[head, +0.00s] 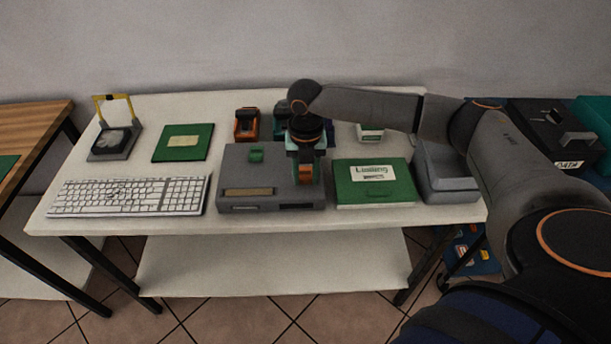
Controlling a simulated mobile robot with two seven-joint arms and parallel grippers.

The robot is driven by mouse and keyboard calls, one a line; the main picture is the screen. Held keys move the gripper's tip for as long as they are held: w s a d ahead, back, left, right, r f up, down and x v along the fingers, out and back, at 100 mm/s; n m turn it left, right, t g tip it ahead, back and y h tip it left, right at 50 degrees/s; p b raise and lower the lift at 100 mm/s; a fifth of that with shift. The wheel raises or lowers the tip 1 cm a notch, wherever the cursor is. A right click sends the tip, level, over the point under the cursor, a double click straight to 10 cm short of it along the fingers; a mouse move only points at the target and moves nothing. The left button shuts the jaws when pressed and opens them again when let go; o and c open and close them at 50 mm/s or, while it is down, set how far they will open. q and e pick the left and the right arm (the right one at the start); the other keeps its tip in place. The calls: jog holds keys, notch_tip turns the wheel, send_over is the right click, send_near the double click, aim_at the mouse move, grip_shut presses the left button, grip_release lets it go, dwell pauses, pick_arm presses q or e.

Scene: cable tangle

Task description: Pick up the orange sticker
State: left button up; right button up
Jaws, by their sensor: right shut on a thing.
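My right gripper (306,178) points down over the right part of a grey box-shaped device (235,178) on the white table. It is shut on a small orange piece, the orange sticker (306,171), which shows between the fingers. The fingers hide part of it, and I cannot tell whether it touches the device's top. My left gripper is not in view.
A green box with a white label (350,191) lies just right of the gripper. A white keyboard (128,196), a green book (183,142) and a yellow-framed stand (115,136) are left. An orange-and-black object (246,125) stands behind the device.

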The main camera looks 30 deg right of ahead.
jog(key=shift+r, duration=0.1)
jog(key=shift+r, duration=0.25)
notch_tip(320, 180, up, 2)
jog(key=shift+r, duration=0.1)
jog(key=s+a+r+p, duration=0.2)
jog(key=s+a+r, duration=0.2)
jog(key=r, duration=0.3)
jog(key=s+a+r+p, duration=0.3)
jog(key=s+a+r, duration=0.1)
jog(key=r, duration=0.3)
jog(key=shift+s+a, duration=0.2)
jog(key=shift+s, duration=0.05)
